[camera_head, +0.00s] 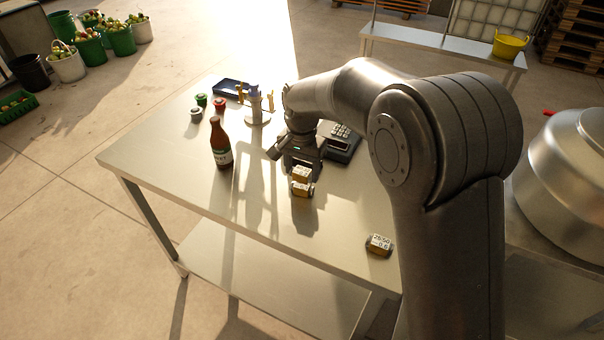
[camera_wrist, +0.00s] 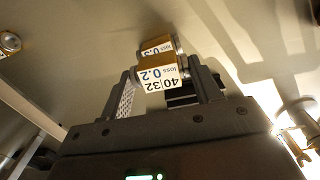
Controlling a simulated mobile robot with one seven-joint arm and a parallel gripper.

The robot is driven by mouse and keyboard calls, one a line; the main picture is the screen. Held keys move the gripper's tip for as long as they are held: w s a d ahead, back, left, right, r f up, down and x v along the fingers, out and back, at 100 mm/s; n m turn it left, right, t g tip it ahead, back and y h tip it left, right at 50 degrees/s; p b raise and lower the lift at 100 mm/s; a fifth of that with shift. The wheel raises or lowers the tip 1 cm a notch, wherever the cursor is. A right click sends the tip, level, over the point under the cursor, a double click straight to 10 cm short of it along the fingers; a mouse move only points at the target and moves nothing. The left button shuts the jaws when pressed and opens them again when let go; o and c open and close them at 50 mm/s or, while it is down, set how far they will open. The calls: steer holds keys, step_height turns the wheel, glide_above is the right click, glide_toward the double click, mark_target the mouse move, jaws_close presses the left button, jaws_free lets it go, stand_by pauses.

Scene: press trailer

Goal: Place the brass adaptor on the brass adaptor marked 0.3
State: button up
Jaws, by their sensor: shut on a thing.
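My gripper (camera_head: 301,167) is shut on a brass adaptor with a white label reading 40/32, loss 0.2 (camera_wrist: 158,76); the fingers stand on either side of it. Just beyond it in the wrist view is the brass adaptor marked 0.3 (camera_wrist: 157,46), partly covered by the held one. In the head view the held adaptor (camera_head: 300,174) appears directly above the 0.3 adaptor (camera_head: 303,189) on the steel table. I cannot tell whether the two touch. Another brass adaptor (camera_head: 379,244), its label apparently ending in 0.6, lies near the table's front right edge.
A brown sauce bottle (camera_head: 221,145) stands left of my gripper, with small caps (camera_head: 219,103) behind it. A stand with brass fittings (camera_head: 257,110), a blue tray (camera_head: 230,89) and a dark keypad device (camera_head: 342,140) are farther back. The table's left front is clear.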

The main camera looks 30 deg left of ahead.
mark_target(302, 171)
steer(key=shift+f, duration=0.95)
steer(key=o, duration=1)
steer(key=shift+f, duration=0.15)
steer(key=shift+o, duration=0.2)
step_height(302, 171, up, 12)
steer(key=shift+d+r, duration=0.1)
steer(key=shift+r, duration=0.1)
